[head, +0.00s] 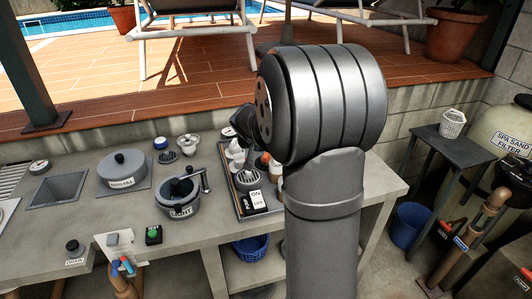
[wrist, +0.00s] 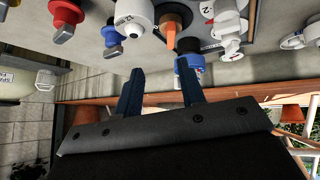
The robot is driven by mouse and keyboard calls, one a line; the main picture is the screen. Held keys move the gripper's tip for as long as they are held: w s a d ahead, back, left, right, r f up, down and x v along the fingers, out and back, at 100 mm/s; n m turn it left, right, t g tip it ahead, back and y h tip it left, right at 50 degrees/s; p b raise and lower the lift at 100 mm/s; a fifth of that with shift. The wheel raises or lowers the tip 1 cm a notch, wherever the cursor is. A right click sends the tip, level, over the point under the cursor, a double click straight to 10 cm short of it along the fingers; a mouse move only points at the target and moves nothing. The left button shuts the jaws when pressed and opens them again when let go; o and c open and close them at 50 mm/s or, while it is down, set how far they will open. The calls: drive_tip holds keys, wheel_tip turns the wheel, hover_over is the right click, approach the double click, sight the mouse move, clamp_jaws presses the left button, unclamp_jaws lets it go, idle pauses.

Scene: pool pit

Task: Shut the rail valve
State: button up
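I cannot tell for sure which part is the rail valve, and no label names it. In the wrist view, an orange-brown piece with a downward tab (wrist: 170,32) shows between and beyond my fingertips. My gripper (wrist: 158,75) is open, its two dark blue fingers apart with nothing between them. In the head view the gripper is mostly hidden behind my large grey arm joint, near the dark tray (head: 241,205) on the bench. More handled pipes (head: 478,222) stand at the far right.
The wrist view is upside down. White numbered fittings (wrist: 228,22) crowd the space beside the fingers. A side table (head: 455,145) stands right.

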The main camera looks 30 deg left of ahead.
drive_tip(key=w+a+f+n, duration=0.1)
drive_tip(key=w+f+n, duration=0.2)
drive_tip(key=n, duration=0.8)
drive_tip(key=w+a+f+n, duration=0.2)
drive_tip(key=w+f+n, duration=0.1)
drive_tip(key=n, duration=0.8)
drive_tip(key=w+a+f+n, duration=0.1)
drive_tip(key=w+f+n, duration=0.2)
drive_tip(key=n, duration=0.8)
drive_tip(key=shift+w+a+f+n+t+y, duration=0.1)
drive_tip(key=shift+w+f+n+t+y, duration=0.1)
drive_tip(key=shift+f, duration=0.1)
drive_tip(key=shift+w+a+f+n+t+y, duration=0.1)
drive_tip(key=shift+f+t+y, duration=0.1)
drive_tip(key=shift+f, duration=0.1)
clamp_jaws()
